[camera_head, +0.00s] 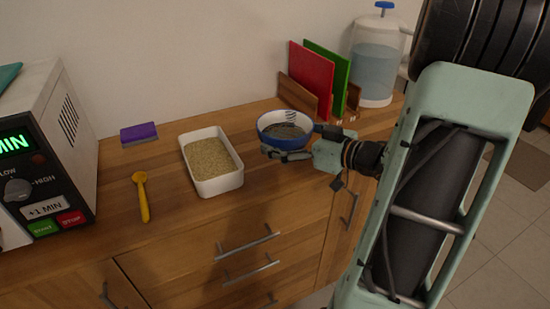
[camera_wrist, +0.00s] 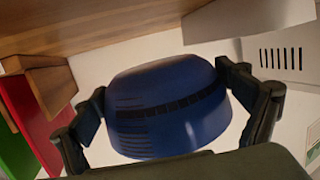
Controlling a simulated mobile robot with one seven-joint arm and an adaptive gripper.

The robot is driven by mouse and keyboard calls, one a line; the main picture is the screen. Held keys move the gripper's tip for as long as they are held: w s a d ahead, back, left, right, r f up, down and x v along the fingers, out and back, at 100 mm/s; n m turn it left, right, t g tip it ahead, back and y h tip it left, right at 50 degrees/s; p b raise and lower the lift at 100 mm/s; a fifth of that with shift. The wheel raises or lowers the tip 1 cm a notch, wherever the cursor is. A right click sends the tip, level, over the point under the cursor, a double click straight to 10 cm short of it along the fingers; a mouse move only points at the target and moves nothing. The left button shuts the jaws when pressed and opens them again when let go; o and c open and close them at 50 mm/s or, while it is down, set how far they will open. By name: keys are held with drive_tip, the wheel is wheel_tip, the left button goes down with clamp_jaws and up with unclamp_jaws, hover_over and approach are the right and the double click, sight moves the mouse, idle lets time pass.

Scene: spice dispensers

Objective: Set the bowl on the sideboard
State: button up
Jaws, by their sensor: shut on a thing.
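The bowl (camera_head: 268,123) is blue outside with a pale inside and grey contents. In the head view it is over the right part of the wooden sideboard (camera_head: 110,220). My gripper (camera_head: 298,143) is shut on the bowl from the front right, with dark fingers against its outer wall. In the wrist view the bowl (camera_wrist: 165,105) sits between the two fingers (camera_wrist: 160,88), and the sideboard wood (camera_wrist: 130,18) shows along the top. I cannot tell whether the bowl's base touches the sideboard.
A white tub of grain (camera_head: 239,181) stands left of the bowl. Red (camera_head: 312,78) and green (camera_head: 328,66) boards in a wooden rack and a water dispenser (camera_head: 374,70) stand behind right. A yellow spoon (camera_head: 143,198), purple sponge (camera_head: 138,133) and microwave (camera_head: 50,150) are at left.

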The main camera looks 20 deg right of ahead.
drive_tip(key=shift+w+a+f+b, duration=0.2)
drive_tip(key=shift+w+a+f, duration=0.1)
drive_tip(key=shift+w+f, duration=0.25)
drive_tip(key=shift+w+a+f+b, duration=0.15)
drive_tip(key=shift+w+a+f, duration=0.15)
drive_tip(key=shift+f, duration=0.35)
drive_tip(key=shift+w+f+b, duration=0.15)
drive_tip(key=shift+f+b, duration=0.45)
drive_tip(key=shift+f, duration=1.05)
drive_tip(key=shift+a+f, duration=0.1)
drive_tip(key=o, duration=1.3)
drive_tip(key=shift+f, duration=0.1)
drive_tip(key=shift+c, duration=0.2)
drive_tip(key=shift+r, duration=0.2)
drive_tip(key=p+v, duration=0.2)
drive_tip(key=v, duration=1)
drive_tip(key=shift+p, duration=0.3)
